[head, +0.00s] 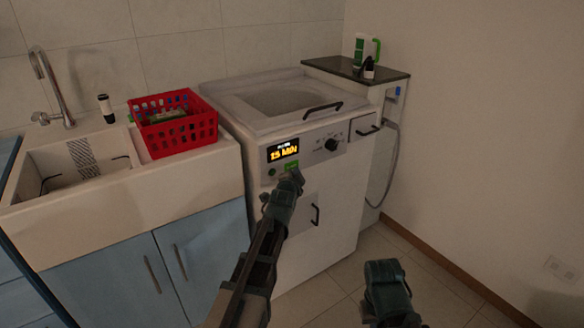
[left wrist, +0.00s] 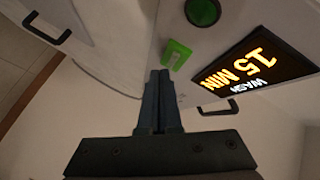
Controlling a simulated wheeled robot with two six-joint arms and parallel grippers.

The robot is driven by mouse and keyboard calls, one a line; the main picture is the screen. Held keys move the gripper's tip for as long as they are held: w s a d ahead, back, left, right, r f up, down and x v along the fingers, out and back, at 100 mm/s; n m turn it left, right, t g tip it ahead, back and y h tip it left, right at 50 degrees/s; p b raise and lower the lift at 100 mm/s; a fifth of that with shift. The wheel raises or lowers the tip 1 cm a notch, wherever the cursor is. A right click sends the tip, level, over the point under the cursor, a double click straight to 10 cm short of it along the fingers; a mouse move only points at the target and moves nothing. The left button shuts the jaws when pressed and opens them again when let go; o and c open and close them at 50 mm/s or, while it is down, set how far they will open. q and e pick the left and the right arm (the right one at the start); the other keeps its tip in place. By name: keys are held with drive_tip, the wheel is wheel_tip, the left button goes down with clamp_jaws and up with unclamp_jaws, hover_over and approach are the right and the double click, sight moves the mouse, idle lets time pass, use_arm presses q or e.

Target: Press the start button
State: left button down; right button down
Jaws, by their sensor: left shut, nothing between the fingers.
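The washing machine (head: 338,190) is white, with a lit display (head: 283,150) reading 15 MIN; the left wrist view shows WASH 15 MIN on it (left wrist: 245,66). A bright green rectangular button (head: 291,165) sits below the display. In the left wrist view this green button (left wrist: 176,54) is just beyond my fingertips; contact cannot be told. My left gripper (head: 295,177) is shut and empty, pointing at the panel by the button; its closed fingers show in the left wrist view (left wrist: 160,73). My right gripper (head: 388,285) is low at the front, its fingers not clear.
A round dark green button (left wrist: 203,10) is near the display. A black knob (head: 332,144) is right of it. A red basket (head: 175,140) stands by the sink (head: 60,215) at left. Floor (head: 320,292) is clear in front of the machine.

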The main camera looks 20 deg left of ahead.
use_arm(q)
drive_tip(key=shift+w+a, duration=0.1)
drive_tip(key=shift+a, duration=0.05)
idle(0.4)
drive_tip(key=shift+w+a, duration=0.2)
drive_tip(key=shift+w+a, duration=0.2)
drive_tip(key=shift+a, duration=0.1)
idle(0.8)
drive_tip(key=shift+s+d, duration=0.5)
drive_tip(key=shift+d, duration=0.15)
idle(0.3)
drive_tip(key=shift+s+d, duration=0.8)
drive_tip(key=shift+d, duration=0.2)
drive_tip(key=shift+s+d, duration=0.75)
drive_tip(key=shift+d, duration=0.2)
